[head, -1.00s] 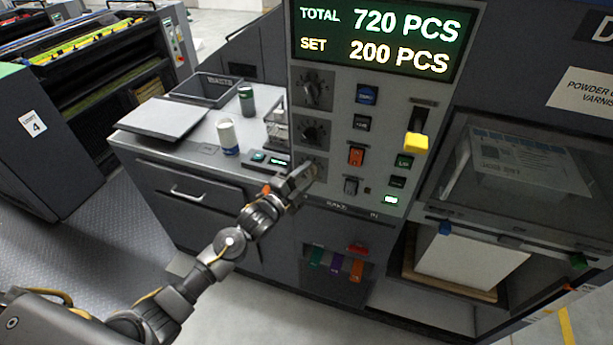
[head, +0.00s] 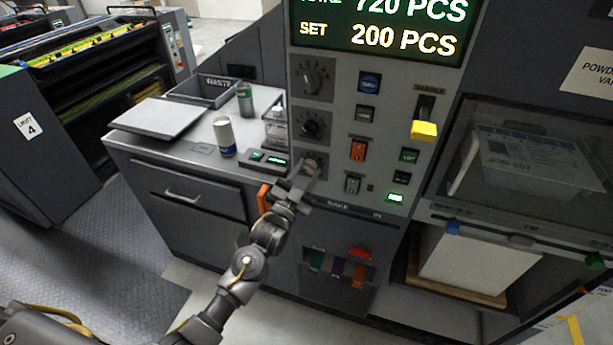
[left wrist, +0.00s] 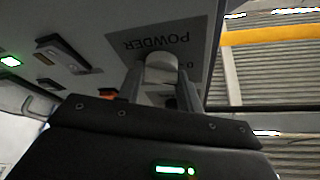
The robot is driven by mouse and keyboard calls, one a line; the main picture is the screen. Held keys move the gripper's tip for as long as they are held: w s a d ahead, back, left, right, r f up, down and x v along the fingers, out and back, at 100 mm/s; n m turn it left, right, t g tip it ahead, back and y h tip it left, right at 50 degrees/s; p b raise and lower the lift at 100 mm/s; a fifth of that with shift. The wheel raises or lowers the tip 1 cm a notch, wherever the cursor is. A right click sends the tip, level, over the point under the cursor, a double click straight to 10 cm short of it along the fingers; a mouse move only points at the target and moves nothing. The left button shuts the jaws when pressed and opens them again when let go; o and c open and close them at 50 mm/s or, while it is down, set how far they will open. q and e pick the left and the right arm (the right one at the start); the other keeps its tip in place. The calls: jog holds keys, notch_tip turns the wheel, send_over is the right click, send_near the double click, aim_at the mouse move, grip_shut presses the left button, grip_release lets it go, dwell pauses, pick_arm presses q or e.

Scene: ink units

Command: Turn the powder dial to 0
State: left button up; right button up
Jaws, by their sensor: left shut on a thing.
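The powder dial (left wrist: 161,68) shows in the left wrist view as a pale round knob on a dark plate marked POWDER, which appears upside down there. In the head view it is the lowest of three dials on the panel, mostly covered by my gripper. My left gripper (head: 306,172) reaches it from below left and is shut on the knob; its fingers (left wrist: 161,86) stand on both sides of it in the left wrist view. A "0" shows at the plate's edge, but the dial's pointer and setting cannot be read. My right gripper is not in view.
Two more dials (head: 314,125) sit above on the panel. Buttons and switches (head: 358,150) and a yellow-handled lever (head: 424,130) are to the right. A side counter (head: 190,140) at left holds a white can (head: 224,136) and a waste bin (head: 205,90).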

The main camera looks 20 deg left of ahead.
pick_arm(q)
jog(key=shift+n+t+y, duration=0.3)
jog(key=shift+n+y, duration=0.5)
jog(key=shift+n, duration=0.8)
jog(key=o, duration=1)
jog(key=shift+b, duration=0.3)
jog(key=b+v, duration=0.3)
jog(key=v, duration=0.7)
jog(key=shift+s+f, duration=0.15)
jog(key=shift+s, duration=0.2)
